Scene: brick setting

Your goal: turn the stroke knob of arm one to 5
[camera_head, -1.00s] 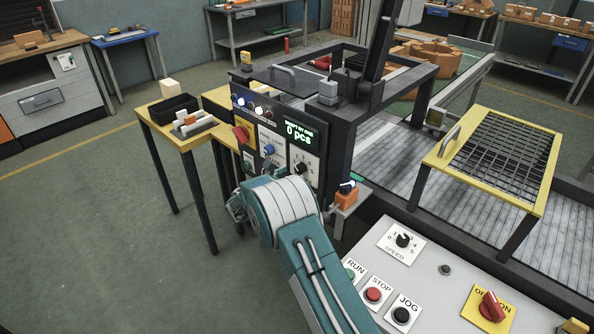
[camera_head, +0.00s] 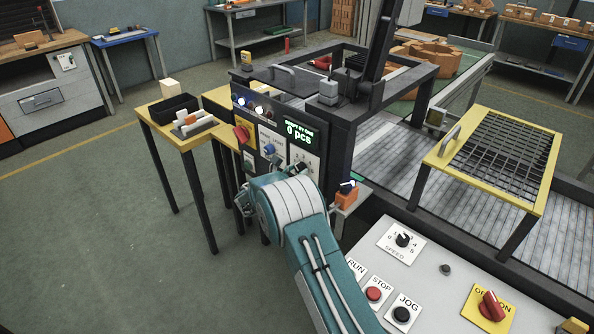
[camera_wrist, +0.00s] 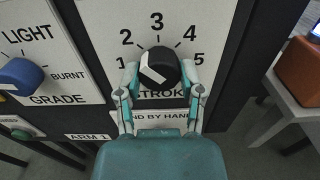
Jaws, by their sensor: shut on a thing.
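The stroke knob (camera_wrist: 160,68) is black with a white mark along its left and lower side, on a white plate numbered 1 to 5. I cannot tell for certain which number it points to. My gripper (camera_wrist: 160,84) is shut on the knob, one finger on each side. The plate reads STROKE, partly covered by the fingers, and a label below reads ARM 1. In the head view, my arm hides the knob and the gripper; the upper part of the stroke plate (camera_head: 306,158) shows under the green display.
A blue GRADE knob (camera_wrist: 21,76) is left of the stroke plate. An orange box (camera_wrist: 302,68) stands to the right, apart from the gripper. In the head view, a red knob (camera_head: 242,133) is on the same panel, and a console with a SPEED dial (camera_head: 403,240) stands nearer.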

